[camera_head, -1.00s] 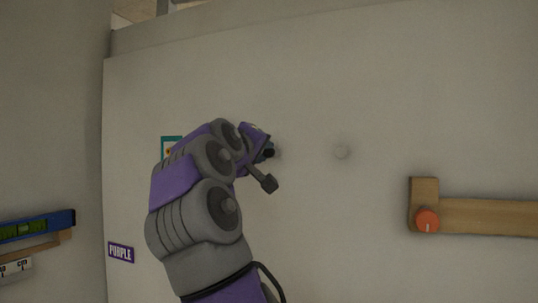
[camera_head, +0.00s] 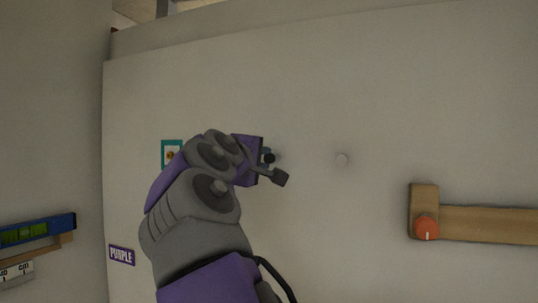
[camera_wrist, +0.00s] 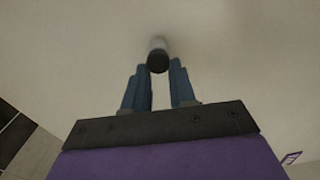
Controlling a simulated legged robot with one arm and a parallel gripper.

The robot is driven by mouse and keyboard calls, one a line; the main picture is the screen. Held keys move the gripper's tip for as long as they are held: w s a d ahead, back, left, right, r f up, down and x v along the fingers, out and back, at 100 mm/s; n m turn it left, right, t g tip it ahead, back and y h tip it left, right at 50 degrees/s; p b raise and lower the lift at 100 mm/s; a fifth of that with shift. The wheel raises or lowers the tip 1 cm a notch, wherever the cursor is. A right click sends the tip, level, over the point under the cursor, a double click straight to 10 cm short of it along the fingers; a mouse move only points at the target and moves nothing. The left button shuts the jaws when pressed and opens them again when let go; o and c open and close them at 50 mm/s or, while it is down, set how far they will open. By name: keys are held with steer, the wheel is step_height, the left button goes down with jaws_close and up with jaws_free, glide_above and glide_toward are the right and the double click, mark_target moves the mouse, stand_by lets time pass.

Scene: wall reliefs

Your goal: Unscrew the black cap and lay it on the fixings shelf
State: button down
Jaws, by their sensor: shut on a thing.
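In the head view the cap (camera_head: 269,158) is a small dark shape at the end of my gripper (camera_head: 267,162), close to the wall. My wrist hides part of the fingers there. I cannot tell which thing in view is the fixings shelf.
A wooden bar (camera_head: 480,223) with an orange knob (camera_head: 427,228) is at far right. A blue and green level (camera_head: 35,231) sits at the left. A PURPLE sign (camera_head: 121,255) is at lower left.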

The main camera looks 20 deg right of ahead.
steer(key=shift+r, duration=0.15)
steer(key=shift+s+r+n+p, duration=0.1)
steer(key=shift+n+p, duration=0.5)
steer(key=shift+p, duration=0.3)
steer(key=shift+f+n, duration=0.2)
steer(key=shift+n, duration=0.85)
steer(key=shift+f+n, duration=0.15)
steer(key=shift+n, duration=0.9)
